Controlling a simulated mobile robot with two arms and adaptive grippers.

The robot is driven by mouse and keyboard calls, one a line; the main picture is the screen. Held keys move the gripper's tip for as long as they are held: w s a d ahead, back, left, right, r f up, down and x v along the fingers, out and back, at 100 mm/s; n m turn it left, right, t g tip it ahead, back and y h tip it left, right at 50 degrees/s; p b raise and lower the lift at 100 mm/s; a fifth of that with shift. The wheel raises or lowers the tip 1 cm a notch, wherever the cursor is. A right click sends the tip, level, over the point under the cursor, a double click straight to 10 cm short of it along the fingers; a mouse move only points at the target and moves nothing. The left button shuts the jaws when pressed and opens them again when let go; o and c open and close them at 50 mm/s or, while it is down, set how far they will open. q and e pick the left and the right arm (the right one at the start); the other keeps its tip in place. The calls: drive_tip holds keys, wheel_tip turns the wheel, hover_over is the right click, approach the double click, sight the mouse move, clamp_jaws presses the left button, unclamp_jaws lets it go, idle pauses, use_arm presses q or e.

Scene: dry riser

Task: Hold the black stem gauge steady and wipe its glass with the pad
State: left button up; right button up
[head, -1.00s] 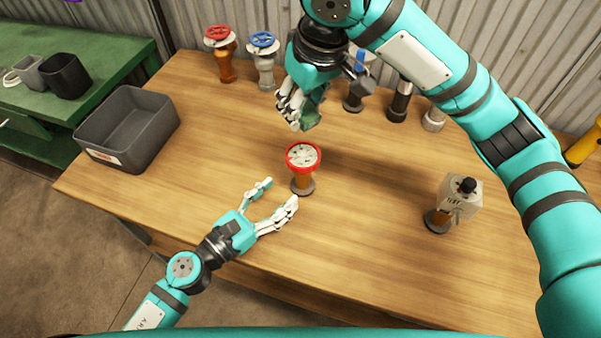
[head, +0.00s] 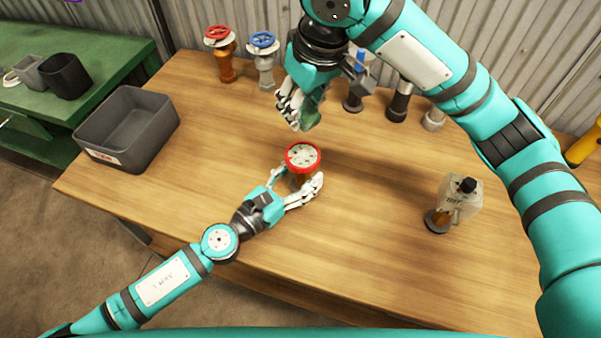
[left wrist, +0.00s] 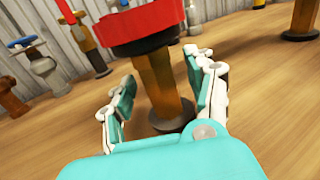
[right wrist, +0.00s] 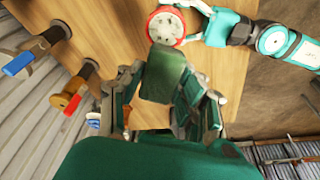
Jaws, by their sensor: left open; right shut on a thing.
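A gauge with a red rim and pale round face (head: 303,157) stands upright on the wooden table. In the left wrist view its stem (left wrist: 160,85) is orange-brown, not black. My left gripper (head: 297,184) is open, with its fingers on either side of this stem; I cannot tell if they touch it. My right gripper (head: 298,118) is shut on a green pad (right wrist: 163,77), held above and behind the gauge, apart from its face. A black-stemmed fitting (head: 400,100) stands at the back, its top partly hidden by my right arm.
Valves with a red wheel (head: 219,38) and a blue wheel (head: 263,42) stand along the back. A dark grey bin (head: 105,158) sits at the left. A pale box-like fitting with a black cap (head: 458,195) stands at the right. The table's front middle is clear.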

use_arm(q)
drive_tip(key=shift+c, duration=0.2)
clamp_jaws()
use_arm(e)
drive_tip(key=shift+w+a+f, duration=0.2)
drive_tip(key=shift+w+a, duration=0.15)
drive_tip(key=shift+w, duration=0.1)
drive_tip(key=shift+w+a+f, duration=0.2)
drive_tip(key=shift+w+a, duration=0.15)
drive_tip(key=shift+w, duration=0.1)
drive_tip(key=shift+w+a+f, duration=0.1)
drive_tip(key=shift+f, duration=0.15)
hover_over(295, 146)
drive_tip(key=shift+f, duration=2.7)
drive_tip(key=shift+w+a+f, duration=0.45)
drive_tip(key=shift+w+f, duration=0.05)
drive_tip(key=shift+f, duration=0.15)
